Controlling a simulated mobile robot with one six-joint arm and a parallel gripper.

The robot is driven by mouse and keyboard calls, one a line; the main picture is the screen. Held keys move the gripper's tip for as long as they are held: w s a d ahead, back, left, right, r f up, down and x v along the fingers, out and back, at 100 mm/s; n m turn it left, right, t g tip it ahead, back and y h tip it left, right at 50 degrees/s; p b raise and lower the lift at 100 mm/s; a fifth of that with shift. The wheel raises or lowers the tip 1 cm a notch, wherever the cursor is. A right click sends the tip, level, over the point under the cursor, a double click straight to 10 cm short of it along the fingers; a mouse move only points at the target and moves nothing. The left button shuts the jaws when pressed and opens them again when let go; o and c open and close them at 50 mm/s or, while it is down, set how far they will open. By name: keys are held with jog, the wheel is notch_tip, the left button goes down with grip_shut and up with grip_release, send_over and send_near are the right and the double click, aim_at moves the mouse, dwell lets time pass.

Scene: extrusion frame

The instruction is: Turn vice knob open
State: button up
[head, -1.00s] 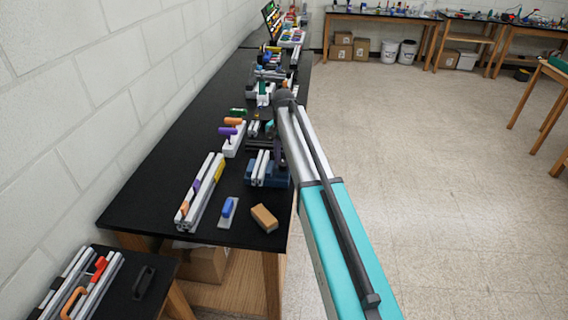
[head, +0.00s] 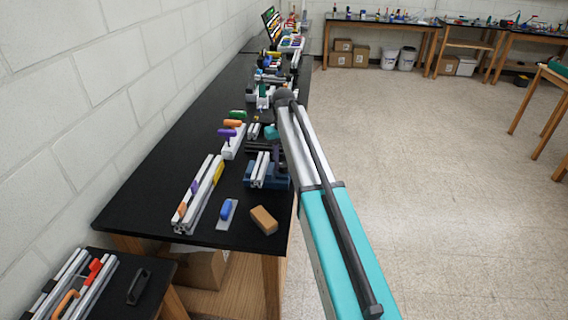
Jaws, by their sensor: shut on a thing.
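The blue vice (head: 262,184) stands near the right edge of the black bench, with silver extrusion bars (head: 260,167) clamped upright in it. My arm passes in front of its right side. My gripper (head: 281,172) shows only as a small dark shape at the vice's right end, mostly behind my arm. It is shut on the vice knob there. The knob and the fingertips are too small and covered to make out.
On the bench are long extrusion bars (head: 199,193), a blue-handled trowel (head: 227,213), a tan block (head: 264,220) and a white rack with coloured handles (head: 233,142). A lower table (head: 125,304) stands front left. Open floor (head: 430,180) lies right.

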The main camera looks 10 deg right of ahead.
aim_at(284, 164)
jog(key=n+b, duration=0.1)
jog(key=n, duration=0.4)
jog(key=shift+n, duration=0.3)
jog(key=n, duration=0.5)
jog(key=shift+b, duration=0.35)
jog(key=n, duration=0.5)
jog(key=shift+n, duration=0.3)
jog(key=shift+s+n+b, duration=0.1)
jog(key=shift+n+b, duration=0.25)
jog(key=shift+n, duration=1.85)
jog(key=o, duration=1.1)
jog(key=shift+c, duration=0.2)
jog(key=shift+r, duration=0.15)
jog(key=shift+r+b, duration=0.4)
jog(key=shift+r, duration=0.55)
notch_tip(284, 164, up, 12)
jog(key=b, duration=0.2)
jog(key=shift+f+b, duration=0.2)
jog(key=shift+b, duration=0.2)
